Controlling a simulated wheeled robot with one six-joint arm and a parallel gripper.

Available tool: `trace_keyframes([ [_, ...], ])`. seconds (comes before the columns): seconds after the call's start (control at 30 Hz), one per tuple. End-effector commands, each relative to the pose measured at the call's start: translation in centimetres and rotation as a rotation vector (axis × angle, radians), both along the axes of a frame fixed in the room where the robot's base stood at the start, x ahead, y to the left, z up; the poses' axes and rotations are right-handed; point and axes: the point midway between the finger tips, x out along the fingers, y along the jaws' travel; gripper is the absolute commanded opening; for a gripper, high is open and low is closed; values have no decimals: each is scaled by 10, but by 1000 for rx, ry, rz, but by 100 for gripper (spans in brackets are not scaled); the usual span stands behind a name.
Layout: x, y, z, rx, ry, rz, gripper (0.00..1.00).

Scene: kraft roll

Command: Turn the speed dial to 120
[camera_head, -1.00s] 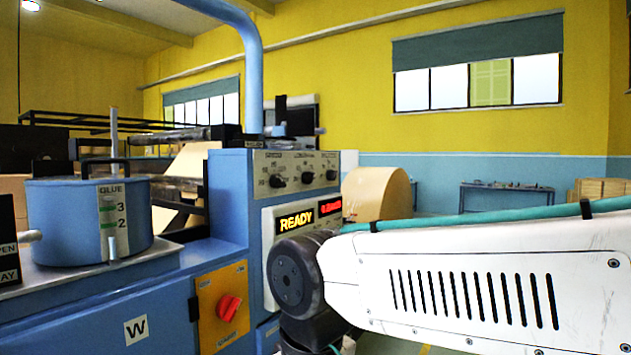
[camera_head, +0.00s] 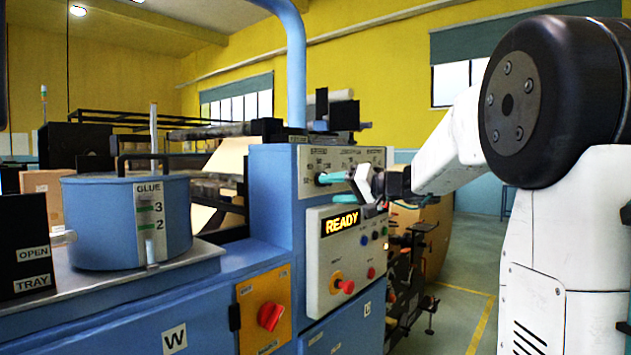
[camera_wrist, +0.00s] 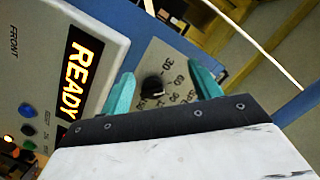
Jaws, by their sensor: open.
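The speed dial (camera_wrist: 152,87) is a black knob on a light panel in the wrist view. Numbers 30, 60 and 90 curve beside it; other marks are partly cut off, and I cannot tell where its pointer stands. My gripper (camera_wrist: 163,86) is open, with one teal finger on each side of the knob and gaps showing. In the head view my gripper (camera_head: 334,178) is at the upper panel (camera_head: 302,163), under the SPEED label, and it hides the dial.
A lit READY display (camera_head: 341,223) and several buttons sit below the dials. A red knob (camera_head: 270,317) is on an orange plate lower down. A blue glue pot (camera_head: 110,222) stands at left. The floor (camera_head: 462,285) to the right is partly clear.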

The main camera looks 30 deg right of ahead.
Motion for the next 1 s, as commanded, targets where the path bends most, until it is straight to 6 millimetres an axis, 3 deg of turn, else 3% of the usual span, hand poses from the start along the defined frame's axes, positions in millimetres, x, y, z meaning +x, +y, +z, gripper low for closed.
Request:
trace_keyframes([
  [0.03,7,-24,4,13,-39,-42,63],
  [0.1,13,-45,11,20,-83,-83,63],
  [0.2,21,-58,15,23,-114,-110,63],
  [0.63,79,-36,16,25,-117,-110,63],
  [1.0,90,-32,16,25,-117,-112,63],
])
